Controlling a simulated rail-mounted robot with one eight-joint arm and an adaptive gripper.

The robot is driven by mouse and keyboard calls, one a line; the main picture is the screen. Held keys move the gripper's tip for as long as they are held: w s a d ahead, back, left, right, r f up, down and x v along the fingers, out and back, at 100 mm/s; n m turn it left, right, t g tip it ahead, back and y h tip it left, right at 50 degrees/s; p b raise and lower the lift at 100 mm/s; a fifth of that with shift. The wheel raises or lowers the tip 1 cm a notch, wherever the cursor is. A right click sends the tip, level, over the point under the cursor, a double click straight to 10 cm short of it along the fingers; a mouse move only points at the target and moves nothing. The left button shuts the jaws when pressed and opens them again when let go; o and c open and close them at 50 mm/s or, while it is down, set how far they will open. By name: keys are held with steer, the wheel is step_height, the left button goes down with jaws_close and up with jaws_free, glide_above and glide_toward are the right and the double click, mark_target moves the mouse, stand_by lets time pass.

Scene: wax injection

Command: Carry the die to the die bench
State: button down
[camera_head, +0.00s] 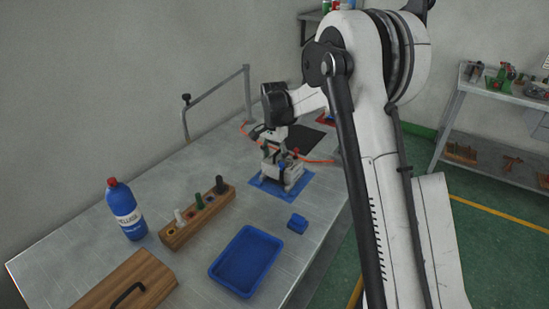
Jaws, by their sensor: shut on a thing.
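My gripper (276,150) points down over the metal bench (175,184), beyond its middle. It is shut on the die (288,174), a small grey block-like thing with a red part and a dark part near its top. The die is at a blue mat (265,190) on the bench. I cannot tell whether it rests on the mat or hangs just above it. The gripper's fingers are small here and partly merge with the die.
A blue bottle (126,212), a wooden holder (178,235) with several upright tools, a wooden box (125,285), a blue tray (217,268) and a small blue block (297,224) stand nearer. A metal rail (216,98) and orange hose edge the back. A shelf (505,94) stands right.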

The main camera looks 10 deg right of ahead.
steer(key=shift+f, duration=0.15)
steer(key=c, duration=0.9)
jaws_free()
steer(key=shift+o, duration=0.2)
step_height(320, 180, up, 12)
